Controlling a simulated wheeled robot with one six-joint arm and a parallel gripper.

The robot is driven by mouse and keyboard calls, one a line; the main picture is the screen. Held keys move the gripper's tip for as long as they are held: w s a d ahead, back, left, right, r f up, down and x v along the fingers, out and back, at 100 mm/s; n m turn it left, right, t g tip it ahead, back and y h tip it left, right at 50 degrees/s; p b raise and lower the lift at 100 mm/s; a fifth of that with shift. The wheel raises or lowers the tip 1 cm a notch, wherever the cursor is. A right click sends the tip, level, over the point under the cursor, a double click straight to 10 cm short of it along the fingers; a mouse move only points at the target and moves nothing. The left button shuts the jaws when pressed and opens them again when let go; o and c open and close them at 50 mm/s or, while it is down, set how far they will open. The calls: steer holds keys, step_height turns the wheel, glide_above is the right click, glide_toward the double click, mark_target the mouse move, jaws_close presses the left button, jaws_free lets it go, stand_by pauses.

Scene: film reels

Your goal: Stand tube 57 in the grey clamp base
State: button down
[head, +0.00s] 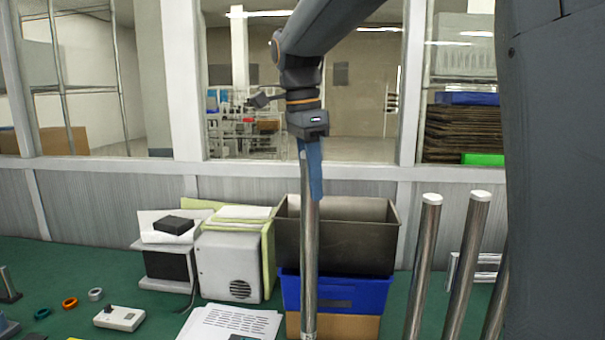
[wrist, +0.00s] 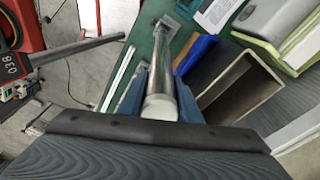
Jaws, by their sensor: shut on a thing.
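My gripper (head: 312,185) has its blue fingers shut on a long shiny metal tube (head: 309,260), which hangs nearly upright below it. In the wrist view the tube (wrist: 188,52) runs away between the two fingers, with its white capped end (wrist: 160,106) nearest the camera. No number on it can be read. A small grey piece (wrist: 168,22) shows at its far end in the wrist view; I cannot tell whether this is the clamp base or whether the tube touches it. In the head view the tube's lower end meets the bottom edge of the picture.
Several similar tubes (head: 424,265) with white caps stand at the right. Behind the held tube are a dark open bin (head: 345,240) and a blue crate (head: 350,293). A white box (head: 230,262), papers (head: 230,325) and small rings (head: 70,303) lie left on the green table (head: 100,265).

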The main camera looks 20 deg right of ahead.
mark_target(304, 162)
steer(key=f+b, duration=0.1)
steer(key=f, duration=0.1)
steer(key=f+b, duration=0.1)
steer(key=b, duration=0.1)
steer(key=f+b, duration=0.2)
steer(key=shift+w+f, duration=0.35)
steer(key=shift+p, duration=0.5)
stand_by(1.4)
steer(key=shift+f+b, duration=0.3)
steer(key=shift+f, duration=0.25)
stand_by(0.5)
steer(key=c, duration=1.6)
jaws_free()
steer(key=shift+a+r+p, duration=0.25)
steer(key=shift+r+p, duration=1.3)
steer(key=shift+r, duration=0.25)
steer(key=shift+a+r+p, duration=0.2)
steer(key=shift+r+p, duration=1.4)
steer(key=shift+r, duration=0.2)
steer(key=shift+a+r+p, duration=0.25)
steer(key=shift+r+p, duration=1.3)
steer(key=shift+r, duration=0.25)
